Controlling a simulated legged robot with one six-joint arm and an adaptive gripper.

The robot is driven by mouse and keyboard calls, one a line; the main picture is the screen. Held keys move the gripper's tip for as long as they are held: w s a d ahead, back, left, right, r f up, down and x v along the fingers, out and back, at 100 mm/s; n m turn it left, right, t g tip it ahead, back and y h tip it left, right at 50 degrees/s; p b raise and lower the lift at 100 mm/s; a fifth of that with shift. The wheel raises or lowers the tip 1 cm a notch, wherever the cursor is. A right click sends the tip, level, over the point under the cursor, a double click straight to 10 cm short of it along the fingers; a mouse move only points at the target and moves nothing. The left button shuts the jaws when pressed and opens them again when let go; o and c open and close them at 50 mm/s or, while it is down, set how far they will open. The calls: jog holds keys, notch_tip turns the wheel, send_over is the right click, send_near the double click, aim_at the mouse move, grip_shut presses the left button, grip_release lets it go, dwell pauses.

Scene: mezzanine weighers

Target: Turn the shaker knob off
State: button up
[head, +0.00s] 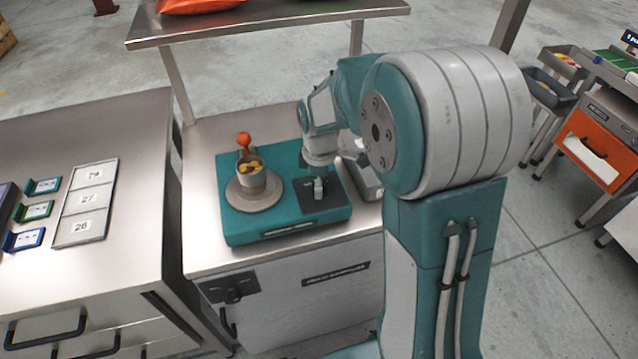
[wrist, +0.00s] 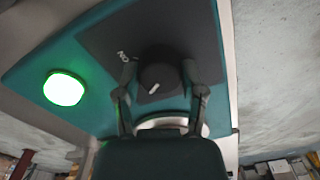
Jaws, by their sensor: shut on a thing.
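The teal shaker (head: 232,231) stands on a steel bench. A cup (head: 252,180) with yellowish contents sits on its round platform (head: 262,200). My gripper (head: 319,192) points down over the dark control panel (head: 335,198) on the shaker's right. In the wrist view, my gripper (wrist: 160,74) has a finger on each side of the round black knob (wrist: 158,77) and is shut on it. The knob's white mark (wrist: 154,88) lies at its lower side in the picture, away from the ON label (wrist: 124,56). No OFF label shows. A green lamp (wrist: 64,88) glows beside the panel.
An orange ball-topped part (head: 243,138) stands behind the cup. A steel shelf (head: 270,18) spans above the bench's back. A pale device (head: 362,178) stands right of the shaker, partly behind my arm. A left counter (head: 110,130) holds numbered trays (head: 87,203).

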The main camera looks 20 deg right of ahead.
jog(key=shift+s+f, duration=0.1)
jog(key=o, duration=1.1)
jog(key=shift+o, duration=0.2)
notch_tip(320, 180, up, 12)
jog(key=s+r+m+t, duration=0.2)
jog(key=s+m, duration=0.4)
jog(key=s, duration=0.4)
jog(key=s+r+m+t, duration=0.2)
jog(key=s+m+t, duration=0.1)
jog(key=s+m, duration=0.4)
jog(key=s, duration=0.3)
jog(key=shift+s+m+t, duration=0.3)
